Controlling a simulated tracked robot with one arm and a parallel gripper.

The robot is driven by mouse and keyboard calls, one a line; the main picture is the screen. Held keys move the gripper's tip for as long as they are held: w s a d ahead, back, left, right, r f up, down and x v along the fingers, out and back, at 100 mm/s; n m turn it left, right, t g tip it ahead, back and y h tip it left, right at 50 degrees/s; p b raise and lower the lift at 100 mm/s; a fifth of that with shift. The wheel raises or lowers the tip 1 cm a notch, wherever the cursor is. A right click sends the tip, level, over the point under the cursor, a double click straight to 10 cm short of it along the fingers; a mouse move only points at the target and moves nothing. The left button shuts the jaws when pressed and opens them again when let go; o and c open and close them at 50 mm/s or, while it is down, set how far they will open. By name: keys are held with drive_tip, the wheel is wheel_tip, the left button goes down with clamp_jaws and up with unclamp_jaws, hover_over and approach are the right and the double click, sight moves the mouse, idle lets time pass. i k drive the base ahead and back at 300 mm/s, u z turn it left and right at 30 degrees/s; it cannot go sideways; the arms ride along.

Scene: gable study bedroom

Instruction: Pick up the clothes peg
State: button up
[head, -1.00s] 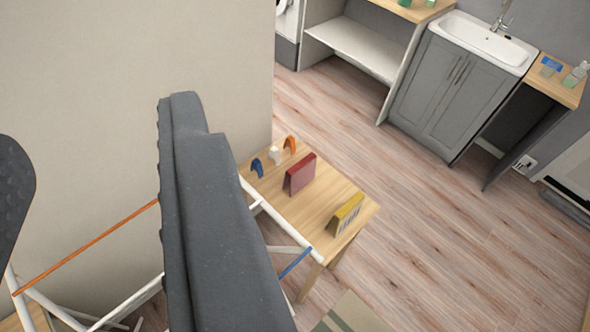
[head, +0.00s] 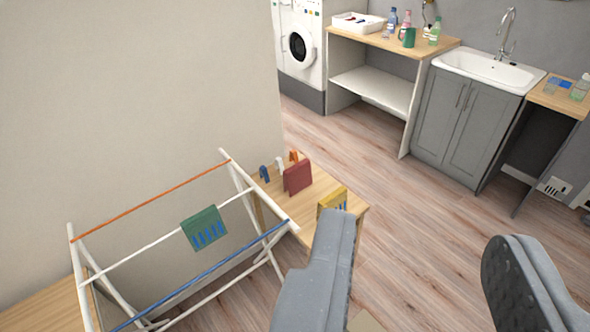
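Several small clothes pegs stand at the far left end of a small wooden table: a blue peg (head: 264,174), a white peg (head: 280,164) and an orange peg (head: 294,157), the last partly behind a red folded cloth-like item (head: 298,177). Which peg is meant, I cannot tell. My gripper (head: 422,228) is open and empty, its two dark grey fingers wide apart. It is in the foreground, to the right of the pegs and apart from them. The left finger hides part of the table.
The small table (head: 318,196) also holds a yellow item (head: 333,198). A white drying rack (head: 155,258) with a green cloth (head: 204,228) stands left, near the table. A sink cabinet (head: 465,120), shelf unit and washing machine (head: 300,45) stand behind. Floor on the right is clear.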

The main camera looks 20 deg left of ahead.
sight(278, 161)
drive_tip(key=z, duration=0.4)
drive_tip(key=i, duration=1.15)
drive_tip(key=z, duration=0.25)
drive_tip(key=i, duration=1.35)
drive_tip(key=u, duration=0.7)
drive_tip(key=i, duration=0.55)
drive_tip(key=u, duration=0.35)
